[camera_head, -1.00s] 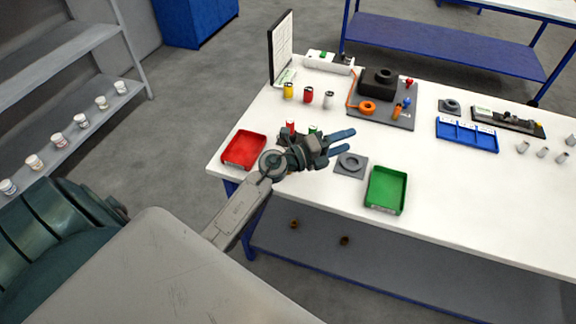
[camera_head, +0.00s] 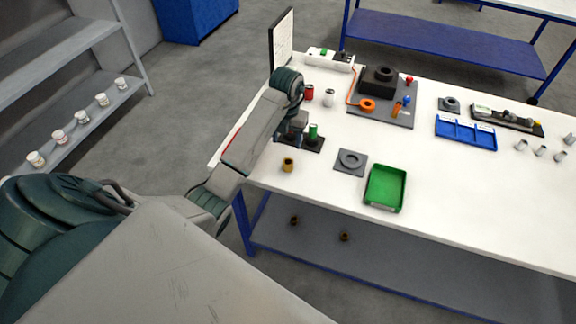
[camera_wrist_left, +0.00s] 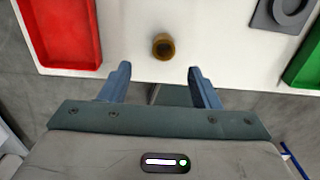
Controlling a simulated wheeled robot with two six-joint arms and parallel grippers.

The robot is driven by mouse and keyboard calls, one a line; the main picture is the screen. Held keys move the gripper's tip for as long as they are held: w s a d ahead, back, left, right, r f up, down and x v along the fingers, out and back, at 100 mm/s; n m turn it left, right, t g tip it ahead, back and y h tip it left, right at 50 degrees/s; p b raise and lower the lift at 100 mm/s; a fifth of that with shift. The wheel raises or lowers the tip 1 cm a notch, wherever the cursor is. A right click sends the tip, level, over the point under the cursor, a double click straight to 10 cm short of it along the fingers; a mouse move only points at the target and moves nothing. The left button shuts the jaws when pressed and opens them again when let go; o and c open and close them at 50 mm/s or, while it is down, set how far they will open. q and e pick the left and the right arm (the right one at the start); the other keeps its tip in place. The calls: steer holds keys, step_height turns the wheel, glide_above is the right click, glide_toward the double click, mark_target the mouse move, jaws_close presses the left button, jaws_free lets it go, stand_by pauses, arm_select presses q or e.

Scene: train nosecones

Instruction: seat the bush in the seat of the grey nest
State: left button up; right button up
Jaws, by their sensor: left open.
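A yellow-brown bush (camera_head: 288,165) stands upright on the white table near its front left edge. It also shows in the left wrist view (camera_wrist_left: 163,46), with a dark bore. The grey nest (camera_head: 350,162), a square plate with a raised ring, lies right of the bush, apart from it. Part of it shows at the top right of the left wrist view (camera_wrist_left: 283,12). My left gripper (camera_wrist_left: 159,69) is open and empty, its fingertips apart from the bush, which appears ahead of the gap between them. In the head view its fingers cannot be made out. My right gripper is not in view.
A green tray (camera_head: 385,188) stands right of the nest. A red tray (camera_wrist_left: 62,30) is left of the bush, mostly behind my arm in the head view. A dark stand with a green cylinder (camera_head: 313,131) is behind the bush. A similar grey plate (camera_head: 449,104) lies farther back.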

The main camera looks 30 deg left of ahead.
arm_select(q)
steer(key=b, duration=0.4)
glide_above(288, 162)
steer(key=f, duration=0.5)
steer(key=shift+s+f, duration=0.1)
steer(key=shift+s, duration=0.15)
steer(key=f+b, duration=0.2)
steer(key=f, duration=0.1)
steer(key=f+b, duration=0.1)
steer(key=b, duration=0.1)
steer(key=shift+s+d+f, duration=0.3)
steer(key=shift+d, duration=0.05)
steer(key=shift+f, duration=0.3)
steer(key=shift+r, duration=0.1)
steer(key=c, duration=1.1)
steer(key=shift+c, duration=0.2)
